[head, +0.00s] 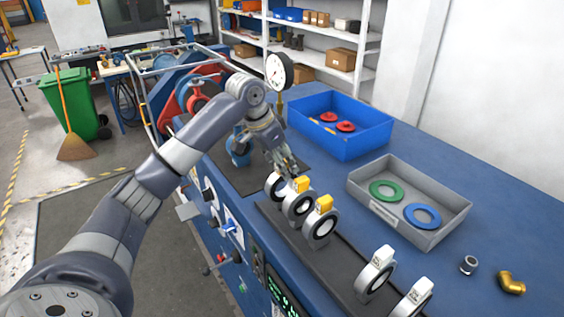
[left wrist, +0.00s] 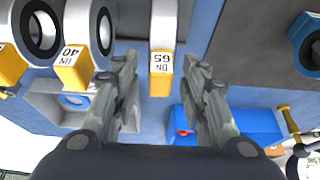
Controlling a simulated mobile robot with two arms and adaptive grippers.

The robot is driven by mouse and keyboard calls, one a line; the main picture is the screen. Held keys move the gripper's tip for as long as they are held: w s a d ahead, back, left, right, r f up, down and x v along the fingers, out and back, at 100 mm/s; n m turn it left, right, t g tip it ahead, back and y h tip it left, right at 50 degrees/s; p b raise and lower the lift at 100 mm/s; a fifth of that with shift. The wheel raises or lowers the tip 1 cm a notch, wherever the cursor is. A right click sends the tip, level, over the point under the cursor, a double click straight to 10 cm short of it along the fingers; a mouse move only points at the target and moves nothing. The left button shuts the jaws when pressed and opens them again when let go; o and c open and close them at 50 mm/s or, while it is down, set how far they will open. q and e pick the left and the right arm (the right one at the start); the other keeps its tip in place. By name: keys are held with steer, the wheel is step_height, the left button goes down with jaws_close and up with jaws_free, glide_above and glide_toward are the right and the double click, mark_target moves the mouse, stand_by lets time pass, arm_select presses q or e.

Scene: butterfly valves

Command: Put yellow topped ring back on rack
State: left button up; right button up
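A yellow-topped ring marked 65 (left wrist: 161,62) is between the spread fingers of my left gripper (left wrist: 160,68) in the left wrist view, with gaps on both sides. In the head view this ring (head: 273,187) stands near the far end of the dark rack (head: 335,268), its top hidden by my left gripper (head: 288,168). Two more yellow-topped rings, one (head: 298,203) and another (head: 319,228), stand beside it. The nearer neighbour is marked 40 (left wrist: 75,66) in the left wrist view. I cannot tell whether the 65 ring rests on the rack or beside it. My right gripper is out of view.
White-topped rings (head: 375,275) stand nearer on the rack. A blue crate (head: 360,145) with red discs and a grey tray (head: 450,222) with green and blue rings lie to the right. A brass elbow (head: 511,283) and a gauge (head: 279,71) are on the bench.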

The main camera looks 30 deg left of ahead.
arm_select(q)
steer(key=b+v, duration=0.4)
steer(key=v, duration=0.8)
stand_by(0.5)
